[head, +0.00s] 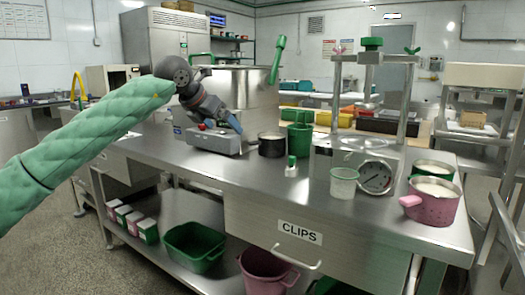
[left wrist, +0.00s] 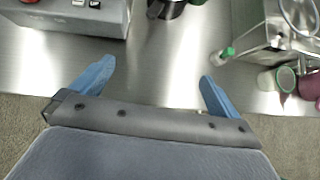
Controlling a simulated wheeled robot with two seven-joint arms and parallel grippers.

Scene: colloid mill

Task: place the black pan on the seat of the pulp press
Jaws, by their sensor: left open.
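The black pan (head: 272,145) stands upright on the steel table with pale contents, left of the pulp press (head: 330,165). The press has a steel frame, a green top knob, a round gauge and a flat seat (head: 350,143) that looks empty. My left gripper (head: 233,122) is open and empty above the table, left of the pan. In the left wrist view its blue fingers (left wrist: 153,86) are spread over bare steel. The pan (left wrist: 172,8) shows there beyond them, cut off by the top edge. My right gripper is not in view.
A grey control box (head: 213,140) stands under my left gripper. A small green-capped bottle (head: 291,168) and a pale green cup (head: 343,183) stand before the press. A pink pot (head: 432,202) is at the right. The table front is clear.

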